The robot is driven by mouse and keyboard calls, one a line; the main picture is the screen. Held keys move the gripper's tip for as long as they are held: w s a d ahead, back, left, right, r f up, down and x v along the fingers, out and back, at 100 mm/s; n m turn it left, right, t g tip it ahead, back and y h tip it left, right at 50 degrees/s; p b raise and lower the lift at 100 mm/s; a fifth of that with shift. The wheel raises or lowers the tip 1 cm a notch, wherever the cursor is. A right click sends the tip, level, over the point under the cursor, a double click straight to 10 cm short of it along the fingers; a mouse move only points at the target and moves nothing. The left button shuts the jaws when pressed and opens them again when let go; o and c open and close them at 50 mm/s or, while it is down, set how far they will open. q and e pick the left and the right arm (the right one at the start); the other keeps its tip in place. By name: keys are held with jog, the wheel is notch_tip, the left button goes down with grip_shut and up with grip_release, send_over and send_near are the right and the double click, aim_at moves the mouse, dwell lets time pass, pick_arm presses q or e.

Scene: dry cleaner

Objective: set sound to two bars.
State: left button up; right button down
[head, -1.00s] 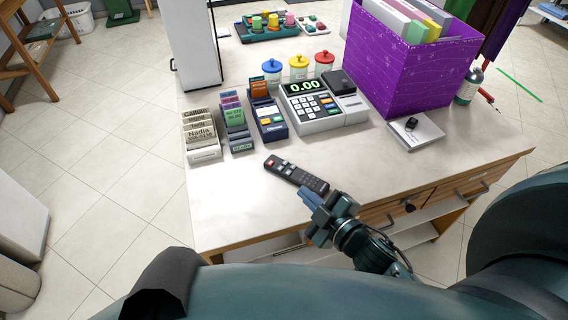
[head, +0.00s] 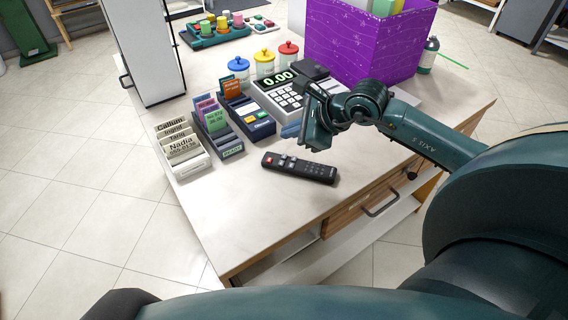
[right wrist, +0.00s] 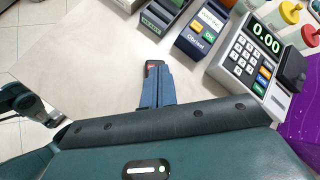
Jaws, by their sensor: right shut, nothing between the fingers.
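A black remote (head: 299,167) with a red button and several small buttons lies on the counter near its front edge. No sound bars or screen showing them can be made out. My right gripper (head: 290,130) is shut and empty, with its blue fingers pointing left above the counter, just behind the remote in the head view. In the right wrist view, the shut fingers (right wrist: 158,88) cover most of the remote; only its red-button end (right wrist: 152,67) shows past the tips. I cannot tell whether they touch it.
Behind the remote stand a card terminal (head: 249,121), a cash register (head: 280,97), card holders (head: 184,150) and lidded jars (head: 264,67). A purple box (head: 362,48) stands at the back right. The counter's front left (head: 235,215) is clear.

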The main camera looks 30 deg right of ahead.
aim_at(294, 159)
pick_arm(q)
jog(key=shift+w, duration=0.1)
pick_arm(e)
jog(key=d, duration=0.1)
jog(key=d+h, duration=0.1)
jog(key=w+d+r+h, duration=0.1)
jog(key=shift+n+t, duration=0.3)
pick_arm(q)
jog(key=shift+a+f, duration=0.1)
pick_arm(e)
jog(key=shift+f, duration=0.15)
notch_tip(294, 159, down, 8)
jog(key=b, duration=0.5)
jog(key=shift+a, duration=0.1)
jog(key=shift+w+f+b, duration=0.1)
jog(key=shift+f+b, duration=0.25)
jog(key=shift+b, duration=0.05)
pick_arm(q)
notch_tip(294, 159, down, 2)
jog(key=shift+f+n+t+h, duration=0.2)
jog(key=shift+n+t+h, duration=0.1)
jog(key=shift+n, duration=0.1)
pick_arm(e)
jog(key=shift+r, duration=0.1)
pick_arm(q)
jog(key=shift+w+r, duration=0.1)
jog(key=shift+f, duration=0.25)
